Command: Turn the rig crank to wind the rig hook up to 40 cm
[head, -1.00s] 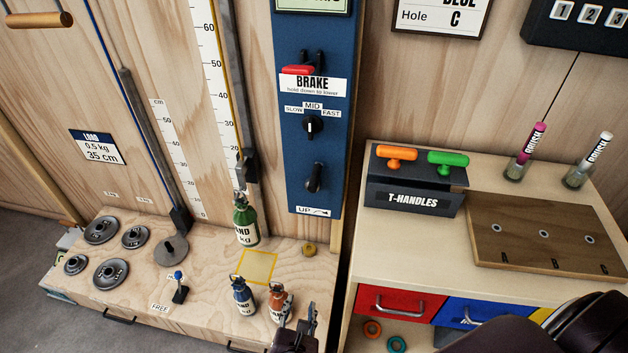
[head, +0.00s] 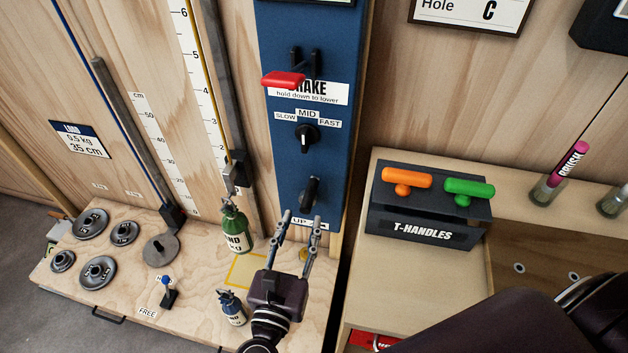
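The rig crank (head: 309,192) is a black handle low on the blue panel (head: 262,170), just above a partly covered "UP" label. My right gripper (head: 302,218) is open, its two fingers apart and pointing up at the panel just below the crank. Nothing is between the fingers, and I cannot tell how far they are from the crank in depth. A dark carriage (head: 236,172), probably bearing the rig hook, is on the rail beside the white scale (head: 205,95), near the low marks. A green bottle (head: 234,230) is right below it; whether it hangs is unclear. My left gripper is not in view.
The red brake lever (head: 283,80) and speed knob (head: 306,138) are above the crank. A blue bottle (head: 232,307) stands left of my gripper. Several weight plates (head: 90,223) lie on the bench at left. The T-handles box (head: 420,228) stands at right.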

